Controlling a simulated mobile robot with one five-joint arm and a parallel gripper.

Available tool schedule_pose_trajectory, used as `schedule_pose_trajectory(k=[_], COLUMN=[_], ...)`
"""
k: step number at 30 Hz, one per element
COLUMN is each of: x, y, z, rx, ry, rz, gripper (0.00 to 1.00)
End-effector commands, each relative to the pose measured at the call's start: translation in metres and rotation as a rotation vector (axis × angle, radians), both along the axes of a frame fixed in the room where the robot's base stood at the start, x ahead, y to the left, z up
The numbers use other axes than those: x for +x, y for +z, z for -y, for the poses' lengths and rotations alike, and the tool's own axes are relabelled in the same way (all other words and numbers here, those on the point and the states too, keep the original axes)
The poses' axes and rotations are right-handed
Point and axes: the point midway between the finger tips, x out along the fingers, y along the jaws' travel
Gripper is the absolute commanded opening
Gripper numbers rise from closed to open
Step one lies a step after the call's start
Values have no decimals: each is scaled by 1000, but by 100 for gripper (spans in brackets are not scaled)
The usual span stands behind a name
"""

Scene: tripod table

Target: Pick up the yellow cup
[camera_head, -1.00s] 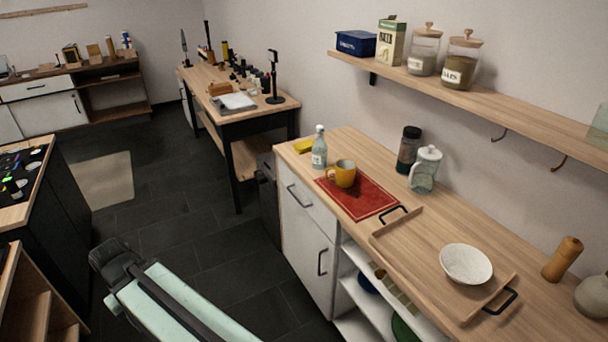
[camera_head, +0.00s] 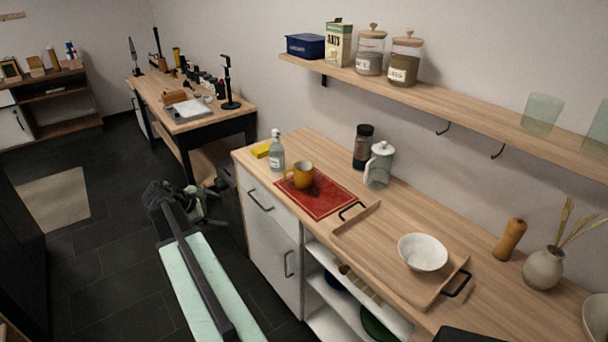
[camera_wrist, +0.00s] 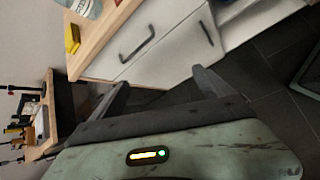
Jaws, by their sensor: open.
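The yellow cup (camera_head: 302,176) stands upright on a red mat (camera_head: 322,197) on the wooden counter in the head view. Its handle points left. My gripper (camera_head: 212,205) is in front of the counter's left end, left of the cup, lower than the counter top and well apart from the cup. In the wrist view my gripper (camera_wrist: 160,88) is open and empty, with its two dark fingers spread in front of the white drawer front. The cup does not show in the wrist view.
A glass bottle (camera_head: 277,152) and a yellow block (camera_head: 261,150) stand left of the cup. A glass jug (camera_head: 379,165) and dark jar (camera_head: 363,147) are behind it. A wooden tray (camera_head: 366,248) with a white bowl (camera_head: 422,252) lies to the right. A shelf (camera_head: 440,101) hangs above.

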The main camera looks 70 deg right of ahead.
Motion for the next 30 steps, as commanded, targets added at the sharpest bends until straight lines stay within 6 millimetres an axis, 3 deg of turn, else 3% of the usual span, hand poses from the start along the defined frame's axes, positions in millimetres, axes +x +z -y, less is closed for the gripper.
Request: schedule_pose_trajectory(k=[1, 3, 6, 9, 14, 26, 30], x=[-31, -76, -128, -160, -172, -186, -196], y=[16, 38, 62, 76, 81, 68, 60], z=[57, 115, 171, 198, 208, 231, 247], rx=[-44, -87, -108, -110, -107, -107, -105], ry=[16, 53, 86, 102, 111, 110, 108], rz=[-113, -286, -484, -604, -655, -650, -650], gripper=[91, 91, 91, 91, 91, 91, 91])
